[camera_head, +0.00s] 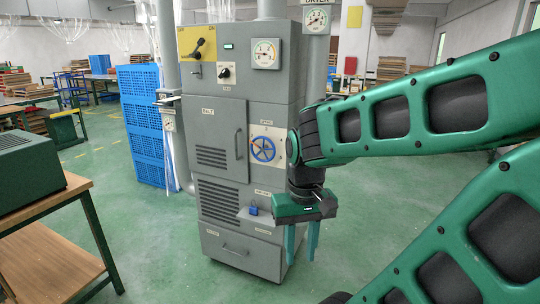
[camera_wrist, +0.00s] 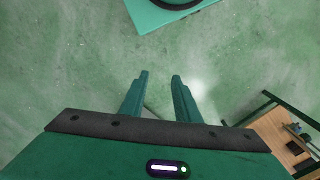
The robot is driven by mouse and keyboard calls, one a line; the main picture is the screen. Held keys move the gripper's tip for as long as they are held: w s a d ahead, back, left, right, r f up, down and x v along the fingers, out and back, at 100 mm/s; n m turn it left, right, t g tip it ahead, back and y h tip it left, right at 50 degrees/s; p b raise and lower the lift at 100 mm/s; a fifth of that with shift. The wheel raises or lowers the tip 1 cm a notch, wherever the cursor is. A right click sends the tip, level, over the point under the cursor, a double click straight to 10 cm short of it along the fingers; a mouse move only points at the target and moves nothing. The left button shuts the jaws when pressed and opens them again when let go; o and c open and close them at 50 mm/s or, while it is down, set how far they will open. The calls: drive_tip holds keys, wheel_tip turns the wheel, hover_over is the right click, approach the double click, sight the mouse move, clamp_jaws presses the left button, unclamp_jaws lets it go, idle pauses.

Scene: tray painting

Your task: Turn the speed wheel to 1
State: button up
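The speed wheel (camera_head: 263,149) is a blue spoked handwheel on a pale square plate (camera_head: 281,133) on the front of the grey machine cabinet (camera_head: 215,120). The marks around it are too small to read. My gripper (camera_head: 302,258) hangs in front of the cabinet, lower than the wheel and to its right, with its fingers pointing down. In the wrist view my gripper's fingers (camera_wrist: 160,78) are apart with only green floor between them. The wheel is not in the wrist view.
Blue crates (camera_head: 140,110) stand left of the cabinet. A wooden bench (camera_head: 45,215) is at the front left. Green floor (camera_head: 150,240) between bench and cabinet is clear.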

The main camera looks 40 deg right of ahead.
drive_tip(key=w+d+m+h, duration=0.55)
drive_tip(key=w+d, duration=0.65)
drive_tip(key=d, duration=0.3)
drive_tip(key=m+t+h, duration=0.3)
drive_tip(key=m+h, duration=0.1)
drive_tip(key=h, duration=0.5)
approach(274, 154)
drive_tip(key=s+d+f, duration=0.1)
drive_tip(key=s+d, duration=0.1)
drive_tip(key=s, duration=1)
drive_tip(key=w+a+f+n+t+h, duration=0.15)
drive_tip(key=w+t, duration=0.35)
drive_tip(key=w, duration=0.5)
drive_tip(key=shift+h, duration=0.3)
drive_tip(key=x, duration=1)
drive_tip(key=shift+w+d, duration=0.1)
drive_tip(key=shift+d, duration=0.05)
clamp_jaws()
